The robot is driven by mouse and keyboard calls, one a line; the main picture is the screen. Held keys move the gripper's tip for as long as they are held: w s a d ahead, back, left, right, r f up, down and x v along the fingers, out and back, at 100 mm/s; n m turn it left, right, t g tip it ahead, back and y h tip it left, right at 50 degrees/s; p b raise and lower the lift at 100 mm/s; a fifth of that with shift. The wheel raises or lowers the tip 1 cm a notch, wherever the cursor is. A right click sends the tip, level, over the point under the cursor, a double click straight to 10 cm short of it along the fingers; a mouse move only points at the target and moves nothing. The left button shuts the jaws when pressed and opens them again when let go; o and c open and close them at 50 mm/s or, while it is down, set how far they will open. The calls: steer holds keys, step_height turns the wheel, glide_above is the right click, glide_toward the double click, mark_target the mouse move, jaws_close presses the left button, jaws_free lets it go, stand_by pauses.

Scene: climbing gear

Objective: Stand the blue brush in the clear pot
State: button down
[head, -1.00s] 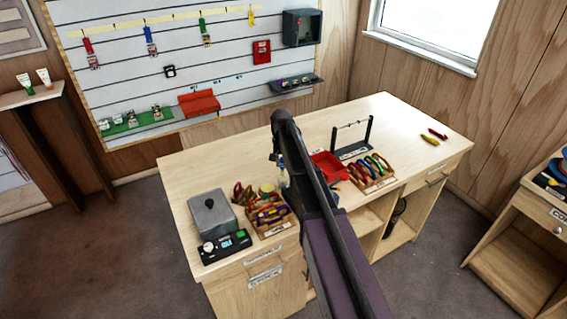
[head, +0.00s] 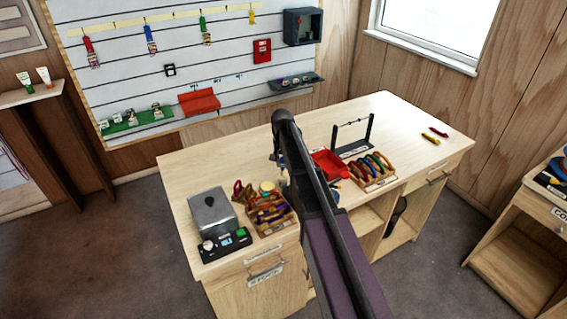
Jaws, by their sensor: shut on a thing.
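My gripper (head: 281,168) shows only in part at the far end of my arm, above the worktop (head: 225,165), and my arm hides most of it. It is shut, with a small bluish piece at it that looks like the blue brush (head: 284,180); its tilt cannot be made out. I cannot clearly pick out the clear pot; it may be behind my arm or too small to tell. A small pale round thing (head: 267,187) stands just left of the gripper.
A grey lidded box (head: 212,211) stands at the left. A wooden crate of coloured gear (head: 289,221) is near the front. Right of my arm are a red tray (head: 325,160), a carabiner crate (head: 388,181) and a dark stand (head: 369,130). The back-left and right worktop is mostly clear.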

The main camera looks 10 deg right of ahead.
mark_target(283, 169)
steer(key=shift+f+b, duration=1.95)
steer(key=shift+f, duration=0.05)
stand_by(0.8)
steer(key=shift+c, duration=2.2)
jaws_free()
steer(key=shift+r, duration=0.2)
